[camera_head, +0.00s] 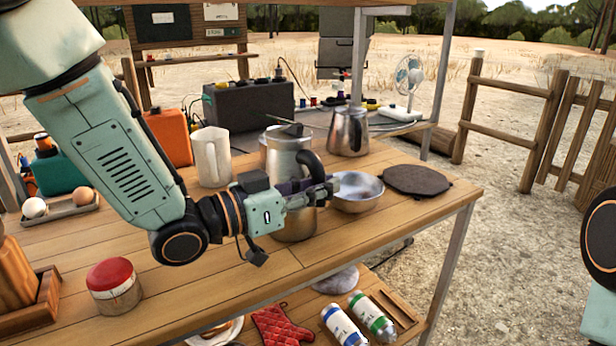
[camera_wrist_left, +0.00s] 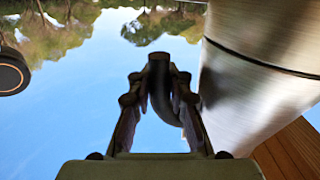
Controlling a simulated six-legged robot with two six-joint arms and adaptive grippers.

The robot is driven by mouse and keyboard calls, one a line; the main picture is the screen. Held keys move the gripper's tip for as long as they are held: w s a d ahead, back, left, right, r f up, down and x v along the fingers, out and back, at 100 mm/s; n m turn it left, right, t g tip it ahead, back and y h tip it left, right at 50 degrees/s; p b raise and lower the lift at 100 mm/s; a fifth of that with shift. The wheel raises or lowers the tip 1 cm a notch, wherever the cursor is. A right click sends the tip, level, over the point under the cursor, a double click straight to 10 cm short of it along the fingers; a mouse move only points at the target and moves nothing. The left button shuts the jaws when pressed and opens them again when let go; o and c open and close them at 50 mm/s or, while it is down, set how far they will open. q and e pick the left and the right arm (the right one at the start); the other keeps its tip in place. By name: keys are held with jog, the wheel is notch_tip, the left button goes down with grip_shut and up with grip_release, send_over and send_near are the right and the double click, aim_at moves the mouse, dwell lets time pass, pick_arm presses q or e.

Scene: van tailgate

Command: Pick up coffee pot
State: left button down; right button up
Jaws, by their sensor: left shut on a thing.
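The coffee pot (camera_head: 288,158) is a tall silver metal pot with a black lid knob and a black handle on its right side. It stands upright at the middle of the wooden table, and my left forearm and gripper cover part of its body. My left gripper (camera_head: 322,190) is shut on the pot's black handle. In the left wrist view the dark handle (camera_wrist_left: 160,88) is between the two fingers, and the shiny pot body (camera_wrist_left: 262,75) fills the right side. My right gripper is out of view.
A red-lidded jar (camera_head: 114,287) stands at the front left. The wooden table (camera_head: 250,277) is clear in front.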

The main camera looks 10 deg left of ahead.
pick_arm(q)
notch_tip(320, 180, up, 10)
jog(key=p, duration=0.4)
jog(key=shift+r, duration=0.1)
jog(key=shift+w+d+f+b, duration=0.1)
jog(key=shift+f+b, duration=1.25)
jog(key=shift+f, duration=0.9)
jog(key=shift+w+f+b, duration=0.1)
jog(key=shift+f+b, duration=1.2)
jog(key=shift+f, duration=0.9)
jog(key=shift+s+f+b, duration=0.15)
jog(key=shift+f+b, duration=0.25)
jog(key=shift+f, duration=0.4)
jog(key=shift+d, duration=0.1)
jog(key=shift+w+f+n+t+y, duration=0.1)
jog(key=shift+w+n+t+y, duration=0.15)
jog(key=shift+n+t+y, duration=0.3)
jog(key=shift+d+y, duration=0.1)
jog(key=shift+y, duration=0.15)
